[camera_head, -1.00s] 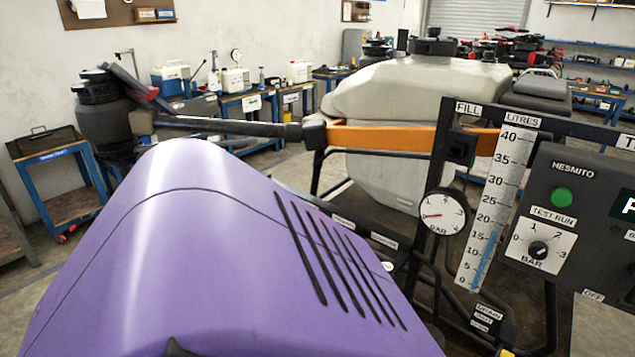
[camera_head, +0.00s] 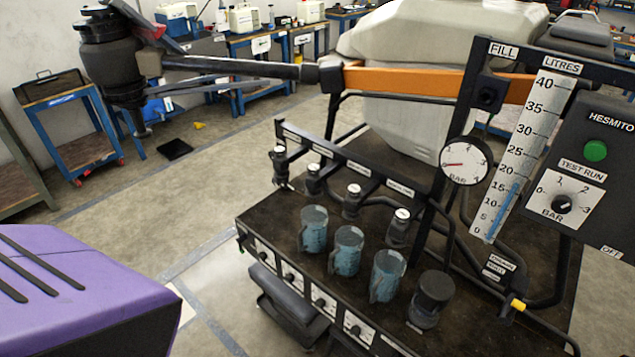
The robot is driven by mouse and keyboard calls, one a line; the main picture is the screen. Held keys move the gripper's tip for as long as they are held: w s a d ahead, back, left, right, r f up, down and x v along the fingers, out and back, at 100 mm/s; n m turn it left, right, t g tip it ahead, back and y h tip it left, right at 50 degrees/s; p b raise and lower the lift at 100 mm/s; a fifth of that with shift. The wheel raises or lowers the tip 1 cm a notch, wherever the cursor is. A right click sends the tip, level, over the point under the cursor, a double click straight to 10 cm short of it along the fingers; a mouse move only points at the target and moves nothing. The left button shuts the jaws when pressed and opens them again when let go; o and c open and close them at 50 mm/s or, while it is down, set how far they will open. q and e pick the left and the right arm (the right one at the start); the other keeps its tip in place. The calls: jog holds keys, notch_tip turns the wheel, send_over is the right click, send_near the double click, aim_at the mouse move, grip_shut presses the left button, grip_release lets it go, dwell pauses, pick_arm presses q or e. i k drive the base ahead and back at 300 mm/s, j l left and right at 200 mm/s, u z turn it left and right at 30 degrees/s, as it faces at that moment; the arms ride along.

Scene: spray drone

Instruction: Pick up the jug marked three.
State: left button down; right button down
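Three translucent jugs with blue contents stand upright in a row on the dark bench top (camera_head: 275,215). They are the left jug (camera_head: 313,230), the middle jug (camera_head: 346,250) and the right jug (camera_head: 387,275). They are close together, with a handle visible on the right one. Any marks on them are too small to read, so I cannot tell which is marked three. Neither of my grippers is in view, and nothing is seen touching the jugs.
Capped nozzles on a labelled rail (camera_head: 350,165) stand behind the jugs. A black lidded cylinder (camera_head: 430,298) stands to their right. A gauge (camera_head: 465,162), level scale (camera_head: 522,155) and control box (camera_head: 590,165) rise at the right. An orange-black boom (camera_head: 430,83) crosses behind.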

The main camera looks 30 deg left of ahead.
aim_at(312, 233)
jog(key=u, duration=1)
jog(key=z, duration=0.4)
